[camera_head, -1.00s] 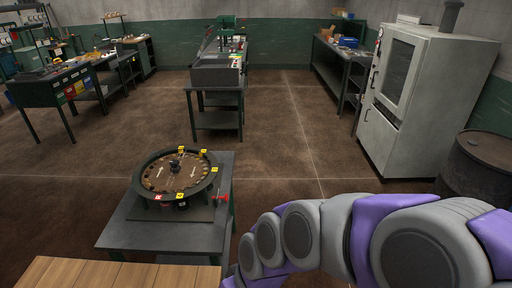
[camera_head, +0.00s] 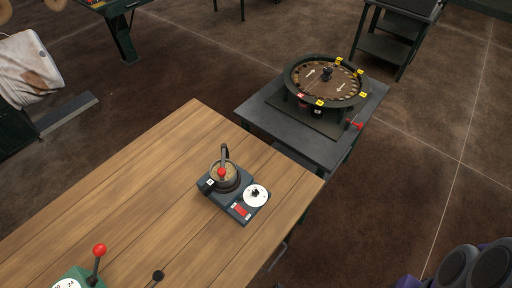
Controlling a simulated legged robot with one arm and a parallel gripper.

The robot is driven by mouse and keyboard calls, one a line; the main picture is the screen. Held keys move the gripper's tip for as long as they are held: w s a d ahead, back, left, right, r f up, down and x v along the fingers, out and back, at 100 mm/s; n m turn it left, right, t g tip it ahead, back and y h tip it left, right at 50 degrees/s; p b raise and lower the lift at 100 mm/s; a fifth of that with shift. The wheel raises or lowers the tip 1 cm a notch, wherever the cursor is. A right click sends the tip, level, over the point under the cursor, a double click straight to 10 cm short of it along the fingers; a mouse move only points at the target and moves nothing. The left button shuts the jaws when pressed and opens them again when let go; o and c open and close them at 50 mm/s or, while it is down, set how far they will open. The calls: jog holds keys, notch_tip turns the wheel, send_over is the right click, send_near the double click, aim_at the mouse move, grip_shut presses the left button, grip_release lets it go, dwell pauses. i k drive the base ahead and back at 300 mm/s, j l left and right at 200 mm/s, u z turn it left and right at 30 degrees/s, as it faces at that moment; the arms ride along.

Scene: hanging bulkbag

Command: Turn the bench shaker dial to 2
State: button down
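A small dark grey bench device, which looks like the bench shaker (camera_head: 214,195), stands on the wooden table near the table's right edge. A round pot with a handle and a red knob sits on its back left part. A white round dial (camera_head: 255,195) with a dark pointer knob is on its front right part, beside a red switch (camera_head: 240,210). The dial's numbers are too small to read. My gripper is out of view; only grey and purple links of my arm show at the lower right, well away from the shaker.
The wooden table (camera_head: 110,190) has wide bare planks. A green device with a red-knobbed lever (camera_head: 98,255) stands at its near left. A round sorting tray (camera_head: 300,70) sits on a grey bench (camera_head: 262,115) behind. Open brown floor lies right.

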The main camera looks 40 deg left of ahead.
aim_at(255, 193)
jog(key=u, duration=2)
